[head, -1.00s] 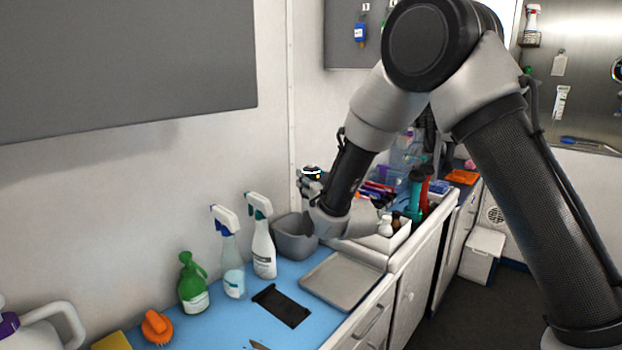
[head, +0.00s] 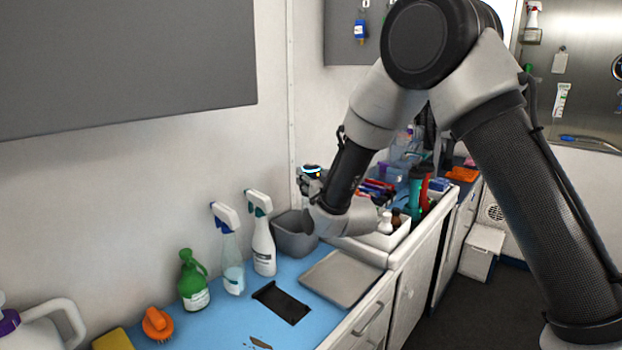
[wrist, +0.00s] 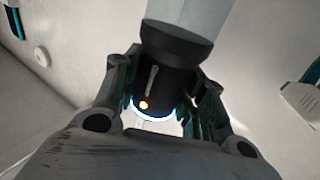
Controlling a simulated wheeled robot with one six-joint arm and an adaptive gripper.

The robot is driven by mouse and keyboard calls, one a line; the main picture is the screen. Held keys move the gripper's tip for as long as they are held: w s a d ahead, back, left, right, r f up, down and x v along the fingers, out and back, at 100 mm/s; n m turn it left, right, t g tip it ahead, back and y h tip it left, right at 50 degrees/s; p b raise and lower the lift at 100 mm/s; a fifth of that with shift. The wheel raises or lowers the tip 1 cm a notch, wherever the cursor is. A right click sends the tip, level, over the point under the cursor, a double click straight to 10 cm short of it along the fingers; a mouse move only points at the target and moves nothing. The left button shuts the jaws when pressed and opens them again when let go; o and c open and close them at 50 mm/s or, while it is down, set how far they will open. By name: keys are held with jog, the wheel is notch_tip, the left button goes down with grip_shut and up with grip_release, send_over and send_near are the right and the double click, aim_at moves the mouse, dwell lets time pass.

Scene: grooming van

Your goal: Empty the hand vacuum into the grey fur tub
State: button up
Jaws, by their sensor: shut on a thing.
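My gripper (wrist: 162,100) is shut on the hand vacuum (wrist: 168,70), with a finger on either side of its dark body. In the wrist view a pale, clear-looking cup (wrist: 190,14) extends from the dark body towards the top, and a bright ring with an orange light glows at the other end. In the head view the gripper (head: 308,186) is partly behind my forearm, and only the vacuum's lit end (head: 312,170) shows clearly. The grey fur tub (head: 294,243) stands on the blue counter against the wall, below the gripper. Its inside is mostly hidden.
Two spray bottles (head: 263,246) and a green bottle (head: 193,284) stand left of the tub. A grey tray (head: 342,279) and a black flat piece (head: 281,302) lie in front. A white bin (head: 401,236) with bottles is to the right, close to my wrist.

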aim_at(311, 162)
jog(key=shift+r, duration=3)
